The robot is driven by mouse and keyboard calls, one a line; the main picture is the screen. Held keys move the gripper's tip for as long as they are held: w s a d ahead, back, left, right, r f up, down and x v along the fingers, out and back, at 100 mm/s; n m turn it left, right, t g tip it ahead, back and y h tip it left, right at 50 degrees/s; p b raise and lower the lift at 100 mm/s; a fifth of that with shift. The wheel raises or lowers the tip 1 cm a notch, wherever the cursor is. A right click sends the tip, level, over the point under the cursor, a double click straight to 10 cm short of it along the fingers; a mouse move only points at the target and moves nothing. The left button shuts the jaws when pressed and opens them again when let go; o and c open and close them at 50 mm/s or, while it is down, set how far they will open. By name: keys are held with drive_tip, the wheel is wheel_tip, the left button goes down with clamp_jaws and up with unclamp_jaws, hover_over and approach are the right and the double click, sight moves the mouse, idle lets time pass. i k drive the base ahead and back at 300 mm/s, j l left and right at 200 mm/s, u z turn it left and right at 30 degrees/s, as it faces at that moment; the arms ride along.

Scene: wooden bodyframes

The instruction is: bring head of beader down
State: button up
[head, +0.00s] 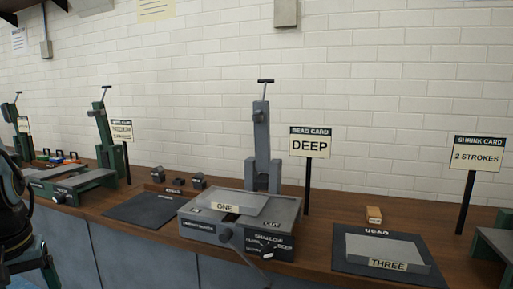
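The beader (232,237) stands on the bench in the middle, a grey box base with lettering on its front that includes "SHALLOW" and a small lever at the front. A flat plate marked "ONE" (240,202) lies on its top. The beader's head (262,135) is a grey arm standing upright at the back of the base, with a dark T-handle (265,82) at its top. The head is raised, clear of the plate. A sign beside it (310,144) reads "BEAD CARD DEEP". My gripper is not in view.
A panel marked "THREE" (388,259) lies on a dark mat at the right, near a small wooden block (374,214). A "SHRINK CARD 2 STROKES" sign (477,155) stands farther right. A green machine (103,138) stands left. An empty dark mat (143,208) lies left of the beader.

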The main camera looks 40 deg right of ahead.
sight(262, 137)
drive_tip(key=l+z, duration=0.2)
drive_tip(key=l, duration=1.2)
